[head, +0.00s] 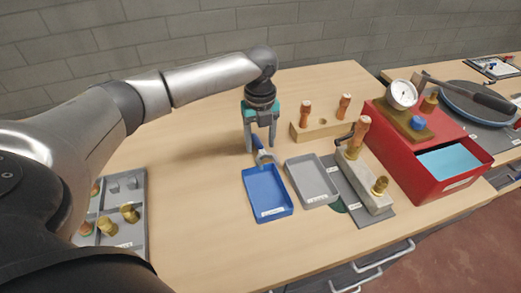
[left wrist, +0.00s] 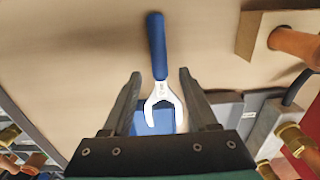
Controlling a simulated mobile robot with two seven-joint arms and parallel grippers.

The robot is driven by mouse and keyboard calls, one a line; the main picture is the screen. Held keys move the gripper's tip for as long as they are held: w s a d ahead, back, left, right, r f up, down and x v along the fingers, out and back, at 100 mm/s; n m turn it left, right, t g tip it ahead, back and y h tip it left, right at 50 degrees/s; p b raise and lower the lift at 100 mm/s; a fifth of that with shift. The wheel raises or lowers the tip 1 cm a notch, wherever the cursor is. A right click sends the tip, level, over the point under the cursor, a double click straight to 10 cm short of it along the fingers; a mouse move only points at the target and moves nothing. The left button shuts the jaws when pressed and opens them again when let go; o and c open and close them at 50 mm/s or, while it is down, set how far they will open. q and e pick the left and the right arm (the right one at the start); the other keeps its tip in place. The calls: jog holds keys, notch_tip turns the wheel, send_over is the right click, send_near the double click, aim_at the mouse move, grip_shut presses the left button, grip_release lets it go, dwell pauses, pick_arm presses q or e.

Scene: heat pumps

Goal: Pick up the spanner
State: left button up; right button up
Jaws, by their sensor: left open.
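The spanner (head: 262,154) has a blue handle and a silver open-ended head. In the head view it is at the far end of the blue tray (head: 268,194), partly hidden by my left gripper. In the left wrist view the spanner (left wrist: 158,55) lies between the spread fingers, its handle pointing away from the gripper and its open head nearer the palm. My left gripper (head: 262,148) is open, pointing down over the spanner, with a finger on each side. In the left wrist view the gripper (left wrist: 158,75) shows no contact with the spanner. My right gripper is not in view.
A grey tray (head: 312,182) stands right of the blue one. A wooden block (head: 318,131) with copper pieces is behind it. A grey block with brass fittings (head: 366,186) and a red toolbox (head: 400,165) stand to the right. A sorting tray (head: 122,236) is at left.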

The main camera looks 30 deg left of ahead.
pick_arm(q)
jog(key=shift+f, duration=0.55)
grip_shut()
dwell(0.4)
